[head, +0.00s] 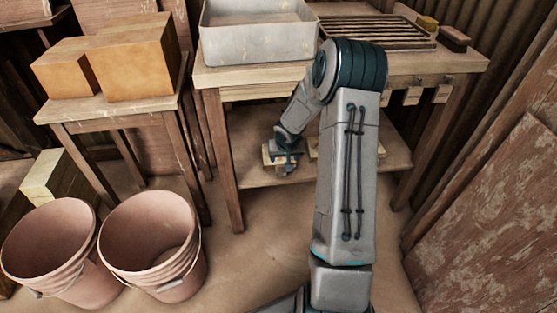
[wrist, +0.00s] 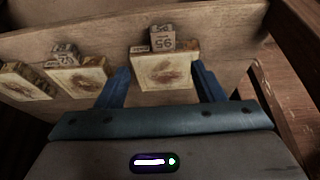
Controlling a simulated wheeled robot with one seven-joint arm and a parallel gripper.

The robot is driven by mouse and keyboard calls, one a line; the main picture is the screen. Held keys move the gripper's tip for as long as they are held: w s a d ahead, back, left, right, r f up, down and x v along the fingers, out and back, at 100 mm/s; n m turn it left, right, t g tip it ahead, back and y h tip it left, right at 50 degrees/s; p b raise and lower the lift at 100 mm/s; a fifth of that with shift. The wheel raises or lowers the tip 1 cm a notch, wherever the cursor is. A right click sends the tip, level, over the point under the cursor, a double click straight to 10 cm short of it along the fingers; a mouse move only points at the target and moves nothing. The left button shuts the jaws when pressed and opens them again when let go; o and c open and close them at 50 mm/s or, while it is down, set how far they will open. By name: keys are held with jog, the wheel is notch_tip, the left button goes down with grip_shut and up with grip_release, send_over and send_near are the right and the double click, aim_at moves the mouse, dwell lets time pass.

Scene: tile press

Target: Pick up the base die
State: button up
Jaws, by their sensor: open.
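Several square, pale wooden dies with small numbered blocks at their backs sit on the low shelf under the bench. In the wrist view one die (wrist: 166,74) lies ahead between the fingertips, with a block marked with digits behind it. Two more dies, the middle die (wrist: 80,77) and the far-left die (wrist: 25,82), stand to its left. Which one is the base die I cannot tell from the markings. My gripper (wrist: 163,80) is open, its two blue fingers on either side of the right die. In the head view my gripper (head: 287,155) is low at the shelf, partly covering a die.
The shelf (head: 245,174) lies beneath the workbench (head: 225,76), which carries a grey tub (head: 258,42) and a slatted rack (head: 375,32). A bench leg (head: 222,160) stands left of the gripper. Two pink buckets (head: 155,250) and a side table with boxes stand at left.

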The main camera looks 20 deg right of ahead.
jog(key=b, duration=0.2)
send_over(281, 170)
jog(key=s, duration=0.2)
notch_tip(281, 170, down, 5)
jog(key=shift+a+f, duration=0.1)
jog(key=x, duration=0.1)
jog(key=b+x, duration=0.1)
jog(key=x, duration=0.1)
jog(key=b+x, duration=0.1)
jog(key=shift+s+a+f, duration=0.25)
jog(key=shift+a+f, duration=0.05)
jog(key=shift+f, duration=0.1)
jog(key=shift+w+f+b, duration=0.25)
jog(key=shift+f+b, duration=0.05)
jog(key=shift+f, duration=0.05)
jog(key=c, duration=1.3)
jog(key=shift+d+r, duration=0.1)
grip_shut()
jog(key=shift+r, duration=0.1)
